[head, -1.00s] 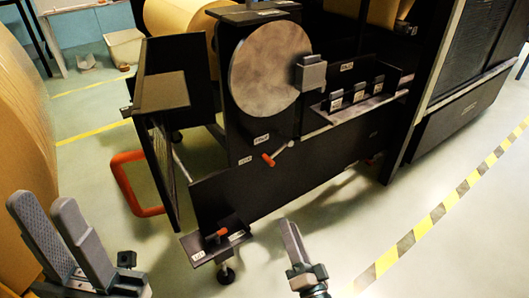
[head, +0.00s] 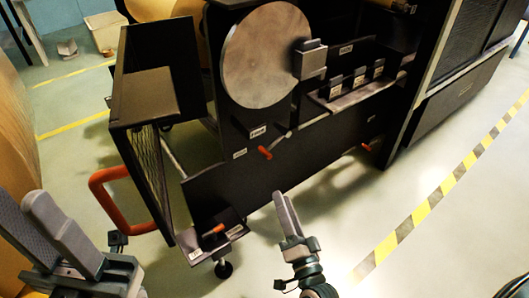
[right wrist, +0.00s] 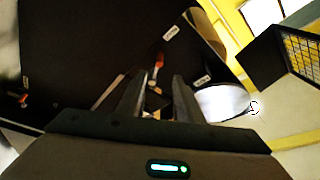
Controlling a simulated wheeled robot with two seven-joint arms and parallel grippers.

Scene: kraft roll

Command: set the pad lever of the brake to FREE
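The brake's grey disc (head: 266,55) stands on a black frame, with a grey block (head: 310,59) at its right edge. Below it is a small lever with an orange tip (head: 265,153), slanting down to the left. White labels sit above it (head: 257,131) and to its left (head: 239,154); I cannot read them. The orange tip also shows in the right wrist view (right wrist: 158,62), beyond the fingers. My right gripper (head: 279,194) is below the lever, apart from it; its fingers (right wrist: 157,95) are open and empty. My left gripper (head: 22,205) is open and empty at lower left.
A second orange-tipped lever (head: 214,230) sits on a low bracket at the frame's lower left corner. An orange loop handle (head: 105,200) sticks out at left, beside a mesh guard (head: 150,170). Floor right of my right gripper is clear up to the striped tape (head: 420,214).

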